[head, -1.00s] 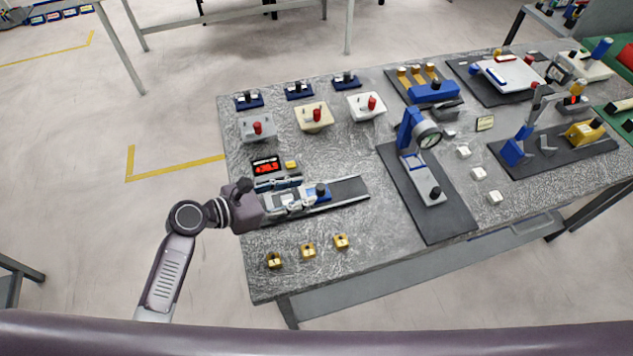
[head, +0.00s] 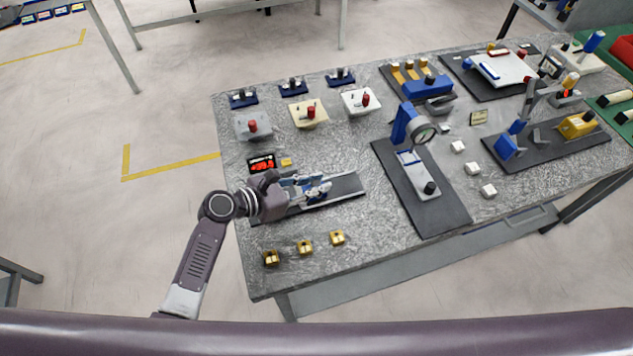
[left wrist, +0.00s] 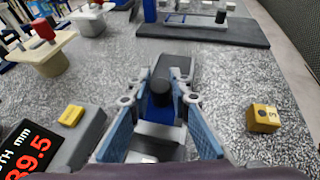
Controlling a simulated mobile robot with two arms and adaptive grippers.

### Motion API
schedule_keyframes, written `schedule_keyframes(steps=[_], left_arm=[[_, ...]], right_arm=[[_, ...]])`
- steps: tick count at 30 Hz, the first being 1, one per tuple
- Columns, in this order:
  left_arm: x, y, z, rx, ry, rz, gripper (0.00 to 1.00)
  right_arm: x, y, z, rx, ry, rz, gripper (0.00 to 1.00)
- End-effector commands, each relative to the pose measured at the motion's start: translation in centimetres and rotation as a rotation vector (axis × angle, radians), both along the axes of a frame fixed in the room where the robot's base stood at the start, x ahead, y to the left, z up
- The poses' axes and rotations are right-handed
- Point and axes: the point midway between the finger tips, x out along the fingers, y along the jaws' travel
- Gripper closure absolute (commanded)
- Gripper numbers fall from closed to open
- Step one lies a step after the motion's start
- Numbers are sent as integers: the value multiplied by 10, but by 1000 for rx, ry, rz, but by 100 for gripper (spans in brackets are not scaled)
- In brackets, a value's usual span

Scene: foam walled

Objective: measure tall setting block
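My left gripper (head: 318,187) reaches over a slide gauge on a dark base (head: 347,187). In the left wrist view its two blue-padded fingers (left wrist: 163,90) stand apart, on either side of the gauge's black knob (left wrist: 180,72) and blue carriage (left wrist: 158,110); contact is unclear. A red-digit display (head: 262,163) is beside the gauge; in the left wrist view its partly cut-off reading ends in 9.5. Three brass blocks (head: 271,258) (head: 305,247) (head: 337,237) stand near the front edge. I cannot tell which block is the tall setting block. My right gripper is not in view.
A small yellow piece (head: 286,162) lies by the display. Behind are several knobbed fixtures (head: 309,114). To the right stand a dial gauge stand (head: 411,132) and small white blocks (head: 473,168). Bare table (head: 385,245) lies right of the brass blocks.

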Motion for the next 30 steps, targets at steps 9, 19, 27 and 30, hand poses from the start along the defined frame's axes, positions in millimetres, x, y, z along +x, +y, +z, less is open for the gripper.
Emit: schedule_keyframes(steps=[9,19,27,30], left_arm=[[-3,9,1,1,2,2,100],[-13,40,0,1,-1,0,100],[-12,40,0,1,-1,1,70],[-13,39,0,1,-1,1,64]], right_arm=[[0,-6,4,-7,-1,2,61],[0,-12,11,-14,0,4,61],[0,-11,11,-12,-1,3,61],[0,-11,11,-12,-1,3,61]])
